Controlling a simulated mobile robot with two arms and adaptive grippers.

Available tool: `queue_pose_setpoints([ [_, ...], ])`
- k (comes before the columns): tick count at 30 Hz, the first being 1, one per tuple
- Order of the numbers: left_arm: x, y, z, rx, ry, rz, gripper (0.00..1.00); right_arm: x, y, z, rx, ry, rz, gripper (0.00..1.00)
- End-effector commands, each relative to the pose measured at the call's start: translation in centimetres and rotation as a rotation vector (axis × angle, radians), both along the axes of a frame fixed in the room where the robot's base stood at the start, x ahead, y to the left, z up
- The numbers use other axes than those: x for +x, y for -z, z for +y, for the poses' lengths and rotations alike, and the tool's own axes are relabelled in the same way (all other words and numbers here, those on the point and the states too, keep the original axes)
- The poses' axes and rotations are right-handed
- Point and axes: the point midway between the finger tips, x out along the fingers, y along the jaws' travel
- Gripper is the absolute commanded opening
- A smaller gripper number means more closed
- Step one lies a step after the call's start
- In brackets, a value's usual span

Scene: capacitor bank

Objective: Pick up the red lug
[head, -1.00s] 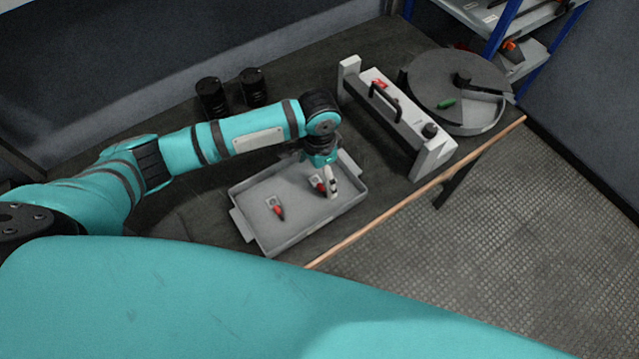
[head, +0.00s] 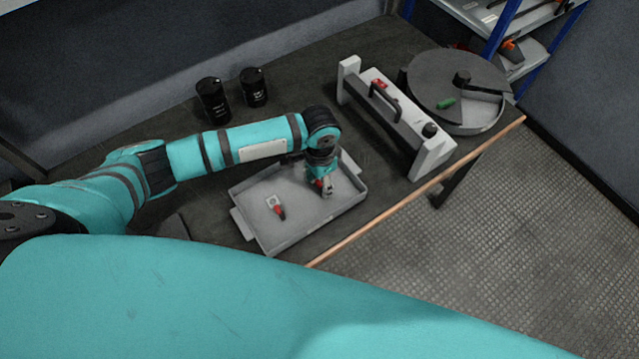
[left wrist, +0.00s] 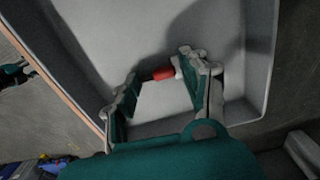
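A grey tray (head: 240,222) on the dark table holds two small lugs with red sleeves. One lug (head: 278,211) lies in the left part of the tray, its pale ring end up. The other red lug (head: 318,184) is mostly hidden by my left gripper (head: 326,190), which is low over the tray's right part. In the left wrist view, my left gripper (left wrist: 158,76) has its fingers apart, with the red sleeve of a lug (left wrist: 163,74) between the tips. The sleeve is close to the right finger, and a gap shows on the left. My right gripper is not in view.
A white frame with a black handle (head: 384,103) stands right of the tray. Two black cylinders (head: 213,101) stand behind my left arm. The table's front edge is near the tray.

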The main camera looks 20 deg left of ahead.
Motion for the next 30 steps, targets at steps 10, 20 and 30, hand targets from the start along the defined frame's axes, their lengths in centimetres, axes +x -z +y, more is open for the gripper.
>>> queue_pose_setpoints([
  [10,0.0,0.2,0.3,0.007,-0.003,0.002,0.15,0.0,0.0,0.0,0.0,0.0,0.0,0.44],
  [20,0.0,-0.8,0.3,0.006,-0.003,0.0,0.15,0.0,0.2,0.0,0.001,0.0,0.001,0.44],
  [30,-3.2,-3.6,-1.7,0.0,0.004,0.004,0.15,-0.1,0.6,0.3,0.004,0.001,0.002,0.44],
])
